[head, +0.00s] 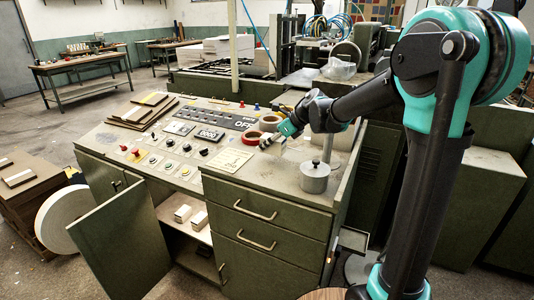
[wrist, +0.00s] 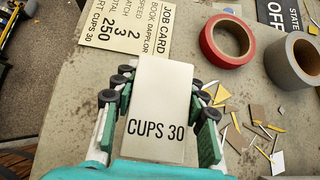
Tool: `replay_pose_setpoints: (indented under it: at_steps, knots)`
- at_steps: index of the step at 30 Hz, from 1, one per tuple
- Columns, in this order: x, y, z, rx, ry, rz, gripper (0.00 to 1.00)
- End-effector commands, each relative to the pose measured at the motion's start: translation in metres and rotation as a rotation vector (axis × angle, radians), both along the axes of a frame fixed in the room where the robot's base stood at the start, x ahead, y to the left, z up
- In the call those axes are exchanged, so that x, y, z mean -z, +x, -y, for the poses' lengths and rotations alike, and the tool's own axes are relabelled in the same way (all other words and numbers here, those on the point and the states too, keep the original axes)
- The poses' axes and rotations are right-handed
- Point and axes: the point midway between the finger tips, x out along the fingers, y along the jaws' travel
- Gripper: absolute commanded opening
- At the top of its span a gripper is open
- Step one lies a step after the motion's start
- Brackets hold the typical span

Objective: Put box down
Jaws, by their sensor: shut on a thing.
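A pale box marked "CUPS 30" (wrist: 158,112) is between the fingers of my gripper (wrist: 160,115) in the wrist view. The green pads press on its left and right sides, so the gripper is shut on it. In the head view my gripper (head: 272,141) is over the back of the cabinet top (head: 262,184), beside the tape rolls. The box is hard to make out there. I cannot tell whether its underside touches the top. A job card (wrist: 125,22) naming "CUPS 30" lies just beyond the box; it also shows in the head view (head: 228,160).
A red tape roll (wrist: 227,38) and a grey one (wrist: 293,62) lie right of the box, with scraps (wrist: 262,126) nearby. A lidded metal pot (head: 314,178) stands at the right. Two pale boxes (head: 183,213) (head: 199,221) sit inside the open cabinet.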

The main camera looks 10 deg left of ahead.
Motion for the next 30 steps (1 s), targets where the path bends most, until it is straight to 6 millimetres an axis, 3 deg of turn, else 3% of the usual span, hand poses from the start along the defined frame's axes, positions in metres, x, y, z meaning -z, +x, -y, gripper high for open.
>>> replay_pose_setpoints:
  at_steps: [10, 22, 23, 27, 30]
  knots:
    - [0.038, 0.000, 0.000, 0.000, 0.000, 0.000, 0.11]
    - [0.042, 0.000, 0.000, 0.000, 0.000, 0.000, 0.11]
    - [0.042, 0.000, 0.000, 0.000, 0.000, 0.000, 0.46]
    - [0.042, 0.000, 0.000, 0.000, 0.000, 0.000, 0.63]
    - [0.042, 0.000, 0.000, 0.000, 0.000, 0.000, 0.63]
